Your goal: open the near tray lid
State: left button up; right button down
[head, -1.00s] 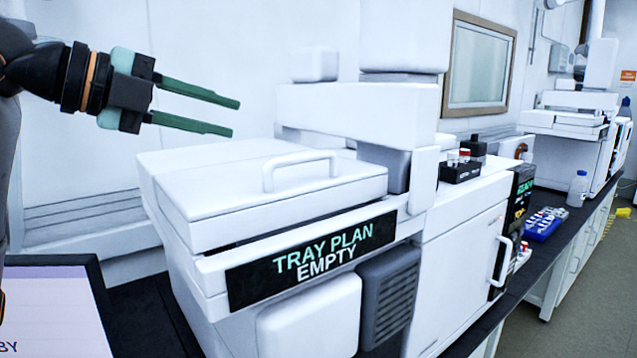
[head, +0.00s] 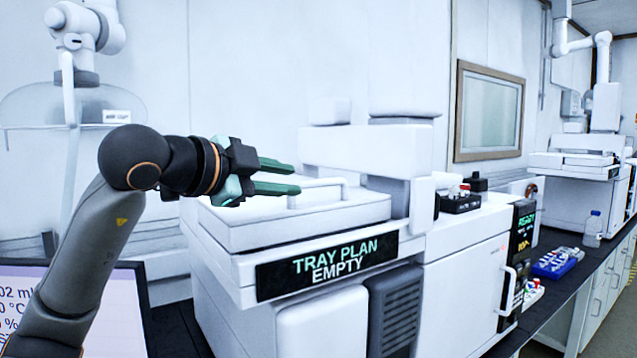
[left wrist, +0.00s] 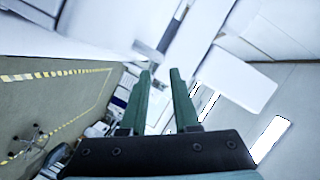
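The near tray lid (head: 285,226) is a flat white cover, lying shut on the white instrument whose label reads "TRAY PLAN EMPTY". Its white bar handle (head: 334,181) stands up from the top. My left gripper (head: 297,178) has dark green fingers spread apart, with nothing seen between them. In the head view the fingertips overlap the handle's left end; I cannot tell whether they touch it. In the left wrist view the open fingers (left wrist: 161,72) point at white surfaces, and the handle is not clearly made out. My right gripper is not in view.
A black vial rack (head: 461,204) sits right of the lid on the instrument. A screen (head: 80,300) stands at the lower left. A blue rack (head: 556,263) and a bottle (head: 592,229) stand on the dark bench. A second, similar instrument (head: 575,185) is farther right.

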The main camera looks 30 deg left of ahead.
aim_at(311, 183)
pick_arm(q)
jog(key=p+x, duration=0.2)
jog(key=x, duration=0.6)
jog(key=shift+w+f, duration=0.15)
jog(key=shift+w, duration=0.1)
grip_shut()
dwell(1.0)
